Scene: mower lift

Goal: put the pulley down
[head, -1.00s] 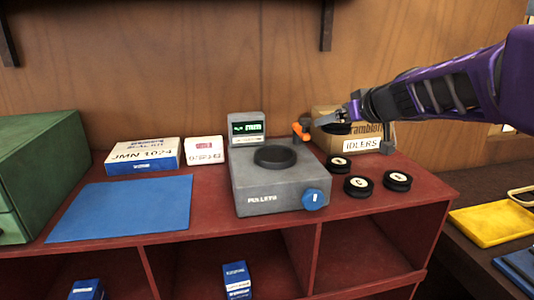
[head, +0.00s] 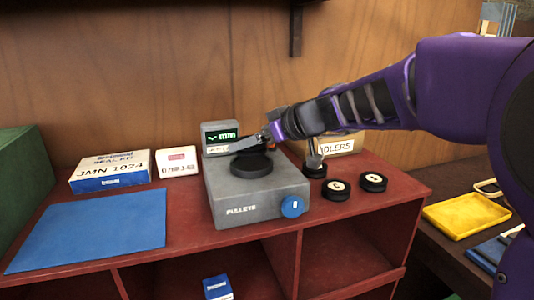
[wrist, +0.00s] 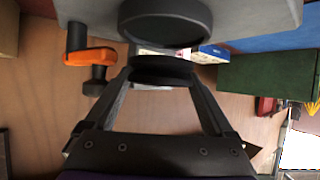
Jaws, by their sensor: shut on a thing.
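My gripper (head: 245,146) is shut on a black pulley (wrist: 160,69), a thin dark disc held between its fingertips in the wrist view. The grey measuring device (head: 225,201), marked PULLEYS, stands on the red bench. It has a blue knob (head: 292,206), a small display (head: 221,137) reading dashes and mm, and a round black plate (head: 252,164) on top. The gripper is at the plate's back edge; in the wrist view the pulley appears just beside the plate (wrist: 165,25). I cannot tell whether they touch. In the head view the held pulley is barely distinguishable.
Several black pulleys with pale labels (head: 336,189) stand right of the device. Behind them is an IDLERS box (head: 337,148), partly hidden by my arm. A blue mat (head: 90,230) lies clear at left, before two cartons. An orange-handled part (wrist: 90,57) is near the device.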

